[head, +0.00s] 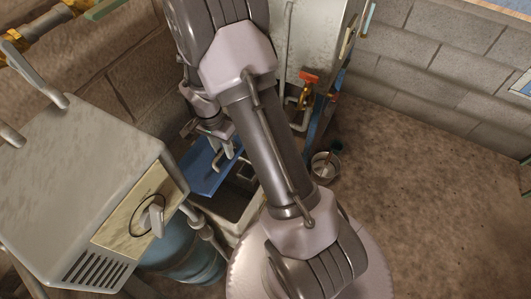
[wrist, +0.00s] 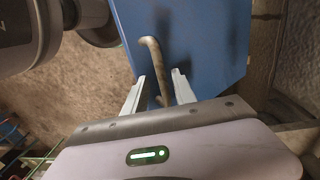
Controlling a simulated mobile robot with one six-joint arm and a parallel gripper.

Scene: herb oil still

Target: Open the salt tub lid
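The blue lid (head: 203,174) lies at the left of the grey tub (head: 232,208) in the head view. Part of the tub's inside seems to show beside the lid; I cannot tell the lid's exact angle. In the wrist view the blue lid (wrist: 205,45) fills the upper right, with a bent metal handle (wrist: 152,54) on it. My gripper (wrist: 158,86) is open, one finger on each side of the handle, with gaps visible.
A grey control box (head: 85,185) with a knob stands at the left, above a blue cylinder (head: 185,262). A metal tank (head: 312,45) with a red-handled valve (head: 309,78) stands behind. A small pot (head: 324,168) sits on the floor. The floor at right is clear.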

